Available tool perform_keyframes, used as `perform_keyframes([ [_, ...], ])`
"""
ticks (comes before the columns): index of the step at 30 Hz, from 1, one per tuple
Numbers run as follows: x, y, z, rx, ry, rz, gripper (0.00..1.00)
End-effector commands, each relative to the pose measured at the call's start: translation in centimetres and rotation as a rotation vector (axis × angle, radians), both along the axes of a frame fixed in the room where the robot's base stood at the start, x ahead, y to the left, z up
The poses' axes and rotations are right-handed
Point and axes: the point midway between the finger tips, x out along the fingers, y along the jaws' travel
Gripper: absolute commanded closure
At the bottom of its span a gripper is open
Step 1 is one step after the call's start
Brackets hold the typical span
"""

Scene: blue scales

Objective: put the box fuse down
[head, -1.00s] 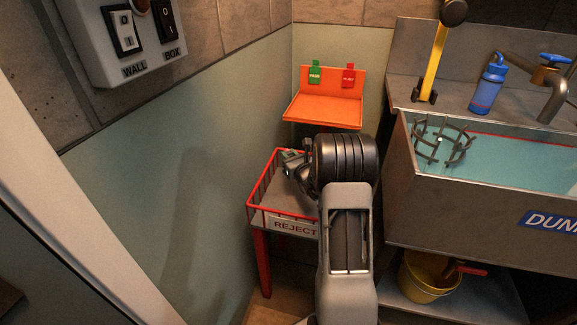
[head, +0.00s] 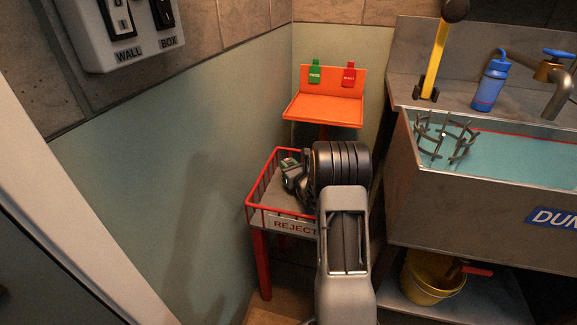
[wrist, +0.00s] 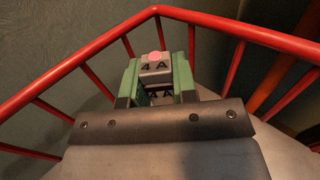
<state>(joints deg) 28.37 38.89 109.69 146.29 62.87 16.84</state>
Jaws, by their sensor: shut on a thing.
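The box fuse (wrist: 156,68) is a small grey block marked "4 A" with a pink-red dot on top. It sits between the green fingers of my gripper (wrist: 158,82) in the wrist view. In the head view my gripper (head: 290,168) is over the REJECT tray (head: 283,222), inside its red rail. The fuse is too small to make out there. I cannot tell whether the fuse touches the tray floor.
An orange stand (head: 322,112) with a green and a red tag is behind the tray. A steel dunk tank (head: 470,215) is to the right, with a yellow bucket (head: 432,280) below. The green wall (head: 170,170) is close on the left.

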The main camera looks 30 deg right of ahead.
Motion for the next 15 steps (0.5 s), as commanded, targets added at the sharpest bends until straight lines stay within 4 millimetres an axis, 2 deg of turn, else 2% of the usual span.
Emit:
perform_keyframes([
  [4,0.0,0.0,-0.14,0.0,0.0,0.0,0.98],
  [5,0.0,0.0,-0.15,0.0,0.0,0.0,0.73],
  [12,-0.01,-0.01,-0.14,0.0,0.0,0.0,0.5],
  [15,-0.01,-0.01,-0.14,0.0,0.0,0.0,0.48],
])
